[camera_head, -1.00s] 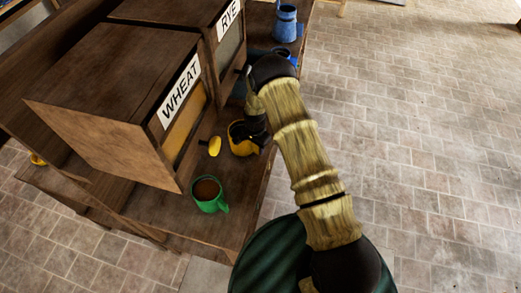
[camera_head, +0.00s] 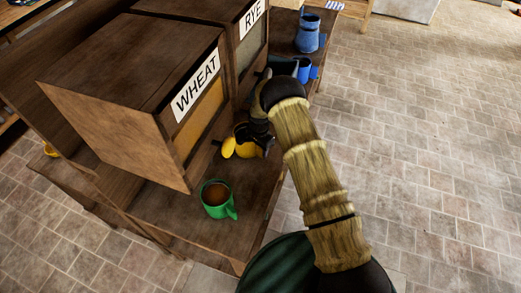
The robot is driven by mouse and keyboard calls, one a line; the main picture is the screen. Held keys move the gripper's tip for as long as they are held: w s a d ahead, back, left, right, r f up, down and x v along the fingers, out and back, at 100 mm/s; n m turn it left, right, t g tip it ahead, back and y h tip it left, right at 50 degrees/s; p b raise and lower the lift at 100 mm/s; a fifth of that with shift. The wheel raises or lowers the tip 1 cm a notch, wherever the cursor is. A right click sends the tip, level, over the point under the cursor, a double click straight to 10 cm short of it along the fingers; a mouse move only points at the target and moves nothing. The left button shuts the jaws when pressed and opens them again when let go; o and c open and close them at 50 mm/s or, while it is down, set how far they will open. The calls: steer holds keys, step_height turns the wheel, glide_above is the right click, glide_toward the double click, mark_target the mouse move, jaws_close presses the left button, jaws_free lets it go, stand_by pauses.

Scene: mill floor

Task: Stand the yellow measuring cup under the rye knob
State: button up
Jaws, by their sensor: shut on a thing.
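The yellow measuring cup (camera_head: 242,151) is at the front of the wheat bin, low over the bench top. I cannot tell whether it touches the bench. My gripper (camera_head: 259,138) is shut on it from the right, and the fingers hide part of it. A yellow round knob (camera_head: 229,147) on a dark stem overlaps the cup's left side, in front of the wheat bin (camera_head: 197,85). The rye bin (camera_head: 252,22) stands behind it. The rye knob is not seen; my arm covers the area below the rye bin's front.
A green mug with brown contents (camera_head: 216,196) stands on the bench (camera_head: 185,222) in front of the cup. A blue cup (camera_head: 303,70) and a blue jug (camera_head: 307,33) stand further back. Open paved floor (camera_head: 420,130) lies to the right.

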stand_by(0.4)
steer(key=o, duration=1.5)
steer(key=shift+c, duration=0.2)
